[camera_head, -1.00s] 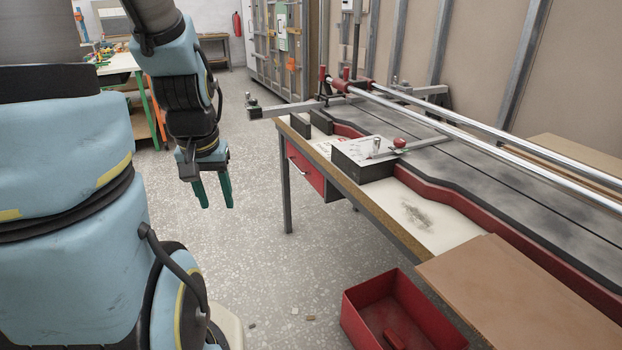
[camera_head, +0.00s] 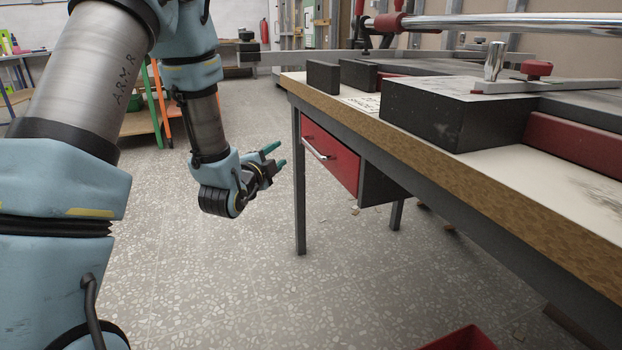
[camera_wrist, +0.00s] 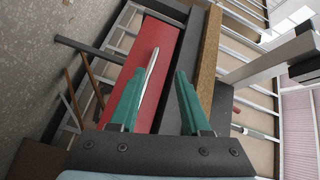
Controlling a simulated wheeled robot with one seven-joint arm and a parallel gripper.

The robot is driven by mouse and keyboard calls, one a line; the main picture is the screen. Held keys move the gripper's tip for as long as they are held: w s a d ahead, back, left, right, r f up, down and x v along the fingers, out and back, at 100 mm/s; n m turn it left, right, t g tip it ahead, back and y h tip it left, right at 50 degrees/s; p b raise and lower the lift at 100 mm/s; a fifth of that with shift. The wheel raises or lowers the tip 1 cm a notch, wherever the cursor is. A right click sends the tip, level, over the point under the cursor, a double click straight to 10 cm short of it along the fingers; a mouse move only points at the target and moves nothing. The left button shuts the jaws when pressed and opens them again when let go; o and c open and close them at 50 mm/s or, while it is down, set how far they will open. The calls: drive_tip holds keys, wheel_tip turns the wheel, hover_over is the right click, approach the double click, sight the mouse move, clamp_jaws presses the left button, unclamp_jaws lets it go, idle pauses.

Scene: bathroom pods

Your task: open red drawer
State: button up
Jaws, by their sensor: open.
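The red drawer (camera_head: 331,161) is set under the workbench top and looks shut. It has a silver bar handle (camera_head: 315,148) on its front. In the wrist view the red drawer front (camera_wrist: 166,84) lies ahead, with the handle (camera_wrist: 147,85) running lengthwise between my fingers. My gripper (camera_head: 276,155) is open and empty, with teal fingers pointing right toward the drawer. It is apart from the handle, a short way to its left in the head view. In the wrist view both teal fingers of my gripper (camera_wrist: 157,88) show, spread apart.
The workbench (camera_head: 470,205) carries a black block (camera_head: 440,115) and clamp rails. A bench leg (camera_head: 299,190) stands beside the drawer. A red bin (camera_head: 462,340) sits on the floor at the bottom edge. The floor left of the bench is clear.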

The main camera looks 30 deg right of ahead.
sight(312, 148)
drive_tip(key=s+d+f+m+h+b, duration=0.3)
drive_tip(key=d, duration=0.1)
drive_tip(key=x, duration=1)
drive_tip(key=shift+w+b, duration=0.3)
drive_tip(key=shift+w, duration=0.1)
drive_tip(key=shift+c, duration=0.2)
clamp_jaws()
idle(0.6)
